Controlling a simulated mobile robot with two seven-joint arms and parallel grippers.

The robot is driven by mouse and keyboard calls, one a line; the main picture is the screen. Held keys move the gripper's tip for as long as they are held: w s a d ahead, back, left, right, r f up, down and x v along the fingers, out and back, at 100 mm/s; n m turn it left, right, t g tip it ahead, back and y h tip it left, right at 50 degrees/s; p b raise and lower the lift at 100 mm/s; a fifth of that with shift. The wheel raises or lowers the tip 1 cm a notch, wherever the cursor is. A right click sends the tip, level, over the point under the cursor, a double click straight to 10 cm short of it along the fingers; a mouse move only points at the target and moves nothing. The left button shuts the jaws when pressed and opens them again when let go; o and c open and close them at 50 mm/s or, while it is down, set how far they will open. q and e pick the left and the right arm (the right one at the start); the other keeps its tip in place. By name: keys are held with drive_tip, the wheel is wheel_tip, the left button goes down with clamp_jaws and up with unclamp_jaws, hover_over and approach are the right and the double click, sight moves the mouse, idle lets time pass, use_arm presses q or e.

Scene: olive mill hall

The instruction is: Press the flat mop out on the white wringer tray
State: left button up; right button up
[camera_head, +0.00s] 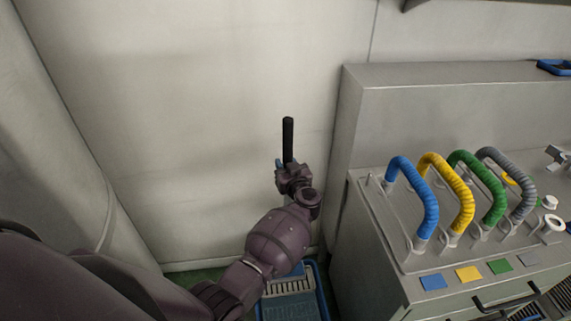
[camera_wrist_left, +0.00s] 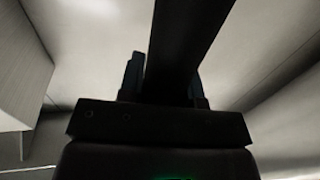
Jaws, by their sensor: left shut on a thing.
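A black upright handle (camera_head: 288,138), which looks like the mop's, rises in front of the pale wall. My left gripper (camera_head: 285,166) is shut on it below its top end. In the left wrist view the dark handle (camera_wrist_left: 187,45) runs up between the fingers of my left gripper (camera_wrist_left: 165,82). On the floor below is a blue tub (camera_head: 321,287) with a pale slotted wringer tray (camera_head: 287,284) across it. My arm covers part of both. The mop's flat head is hidden, so I cannot tell whether it touches the tray. My right gripper is out of view.
A grey metal cabinet (camera_head: 372,235) stands close to the right of the tub. On its top are blue, yellow, green and grey hose loops (camera_head: 466,207). The pale wall (camera_head: 200,110) is close behind the handle. A rounded pale column (camera_head: 45,125) is at the left.

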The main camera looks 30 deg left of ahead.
use_arm(q)
drive_tip(key=shift+f, duration=0.95)
idle(0.5)
drive_tip(key=shift+f+b, duration=0.5)
drive_tip(key=shift+f, duration=0.25)
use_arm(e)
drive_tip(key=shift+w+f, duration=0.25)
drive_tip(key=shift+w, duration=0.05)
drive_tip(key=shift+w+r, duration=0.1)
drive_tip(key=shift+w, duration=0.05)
use_arm(q)
drive_tip(key=shift+f+b, duration=0.45)
drive_tip(key=shift+f, duration=0.35)
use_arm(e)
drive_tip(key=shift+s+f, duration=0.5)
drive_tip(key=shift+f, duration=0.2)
